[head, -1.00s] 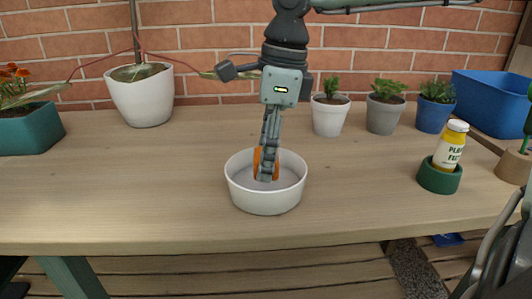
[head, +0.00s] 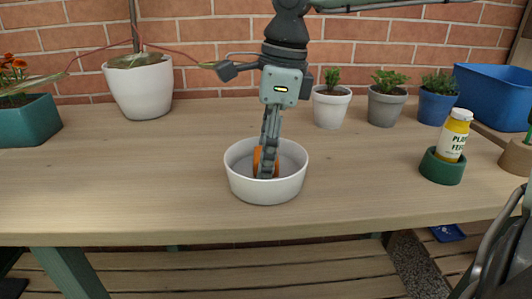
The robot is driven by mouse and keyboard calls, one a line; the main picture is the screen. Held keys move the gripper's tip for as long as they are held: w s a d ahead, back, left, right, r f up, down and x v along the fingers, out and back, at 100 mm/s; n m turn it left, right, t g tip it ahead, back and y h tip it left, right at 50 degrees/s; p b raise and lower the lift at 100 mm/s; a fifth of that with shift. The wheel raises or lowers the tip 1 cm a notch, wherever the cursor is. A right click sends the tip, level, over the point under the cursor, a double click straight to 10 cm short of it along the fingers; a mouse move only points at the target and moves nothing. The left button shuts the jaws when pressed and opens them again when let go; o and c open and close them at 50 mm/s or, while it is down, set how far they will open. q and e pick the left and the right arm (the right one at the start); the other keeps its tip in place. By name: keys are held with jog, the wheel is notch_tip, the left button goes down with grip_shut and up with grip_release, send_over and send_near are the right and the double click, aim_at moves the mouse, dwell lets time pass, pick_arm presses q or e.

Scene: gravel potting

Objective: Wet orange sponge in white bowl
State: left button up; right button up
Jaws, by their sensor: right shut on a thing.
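The white bowl (head: 265,190) stands on the wooden table near the middle of the head view. My right gripper (head: 267,171) points down into the bowl and is shut on the orange sponge (head: 257,161). The sponge is inside the bowl, and its top edge is a little below the far rim. The gripper's fingers hide much of the sponge, and the front wall hides the bowl's floor, so I cannot tell whether the sponge touches it. Water is not clearly visible. My left gripper is not in view.
A large white pot (head: 140,92) and a teal planter (head: 30,122) stand at the left. Several small potted plants (head: 331,109) line the back right, beside a blue bin (head: 492,98). A yellow bottle (head: 453,136) sits in a green holder (head: 442,168). The front left tabletop is clear.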

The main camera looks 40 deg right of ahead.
jog(key=shift+r+p, duration=2.25)
jog(key=shift+r, duration=1.35)
notch_tip(320, 180, up, 4)
jog(key=p, duration=0.2)
jog(key=shift+p, duration=0.3)
dwell(0.4)
